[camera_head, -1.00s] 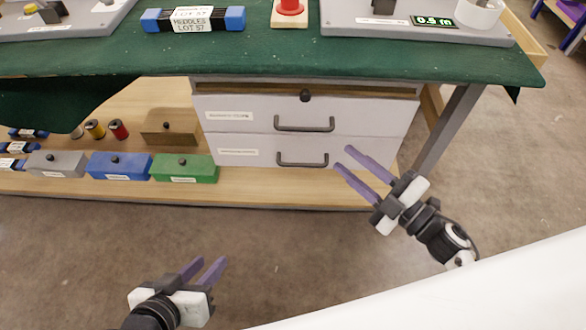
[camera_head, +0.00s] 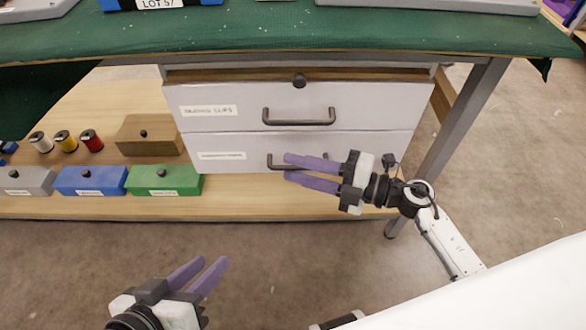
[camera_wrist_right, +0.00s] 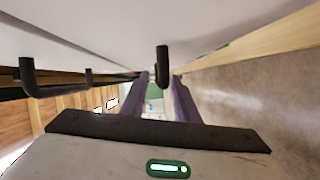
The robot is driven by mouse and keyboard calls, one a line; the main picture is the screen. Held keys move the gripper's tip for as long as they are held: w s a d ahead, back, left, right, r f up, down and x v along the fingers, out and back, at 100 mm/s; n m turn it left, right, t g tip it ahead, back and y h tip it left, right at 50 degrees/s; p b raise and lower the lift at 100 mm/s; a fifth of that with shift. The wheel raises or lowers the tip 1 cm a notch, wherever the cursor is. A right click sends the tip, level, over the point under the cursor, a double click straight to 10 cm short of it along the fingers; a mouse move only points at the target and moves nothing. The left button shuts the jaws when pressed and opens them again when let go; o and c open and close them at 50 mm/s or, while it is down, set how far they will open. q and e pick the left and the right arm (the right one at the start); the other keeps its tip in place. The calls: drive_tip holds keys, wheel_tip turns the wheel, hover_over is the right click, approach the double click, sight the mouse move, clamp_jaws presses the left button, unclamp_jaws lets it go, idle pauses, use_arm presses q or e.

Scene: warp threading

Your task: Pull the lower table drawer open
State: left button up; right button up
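The lower drawer (camera_head: 238,154) is shut in the white drawer unit under the table. Its dark bar handle (camera_head: 276,160) is partly hidden by my right gripper. My right gripper (camera_head: 287,167) is open, its two purple fingers pointing left across the lower drawer's front by the handle. In the right wrist view, a dark handle (camera_wrist_right: 162,66) shows near the open right fingertips (camera_wrist_right: 160,82), over the gap between them. I cannot tell whether they touch. My left gripper (camera_head: 212,260) is open and empty over the floor at the lower left.
A green box (camera_head: 165,180), a blue box (camera_head: 90,180) and thread spools stand on the wooden shelf left of the drawers. A table leg (camera_head: 460,120) stands at right.

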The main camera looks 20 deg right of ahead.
drive_tip(key=shift+w+a, duration=0.45)
drive_tip(key=shift+a, duration=0.05)
clamp_jaws()
drive_tip(key=shift+s, duration=0.1)
